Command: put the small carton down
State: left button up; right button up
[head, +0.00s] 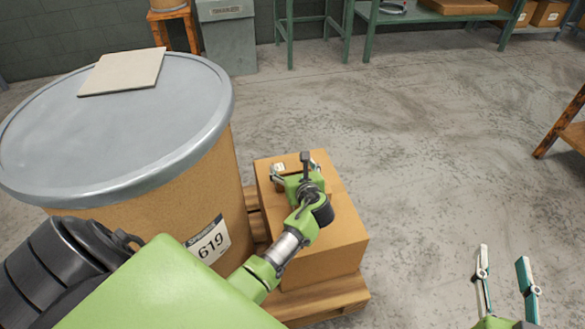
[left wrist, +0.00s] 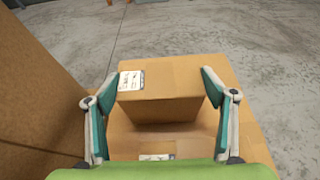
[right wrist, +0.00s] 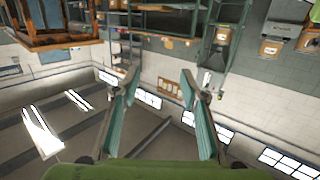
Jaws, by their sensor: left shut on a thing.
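The small carton (left wrist: 165,78) is brown with a white label at its left end. My left gripper (head: 296,169) is shut on it, with one finger at each end in the left wrist view. In the head view, the small carton (head: 291,160) is mostly hidden by the gripper. It is over the top of a larger brown carton (head: 335,225); whether it touches that top I cannot tell. My right gripper (head: 502,258) is open and empty at the lower right of the head view.
The larger carton stands on a wooden pallet (head: 325,299). A big drum (head: 180,185) with a grey lid (head: 95,135) stands close on the left, a flat beige piece (head: 124,71) on its lid. Grey floor (head: 430,150) is clear to the right. Green benches (head: 430,14) stand behind.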

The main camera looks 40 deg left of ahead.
pick_arm(q)
jog(key=shift+r, duration=0.1)
jog(key=o, duration=1.8)
jog(key=shift+c, duration=0.2)
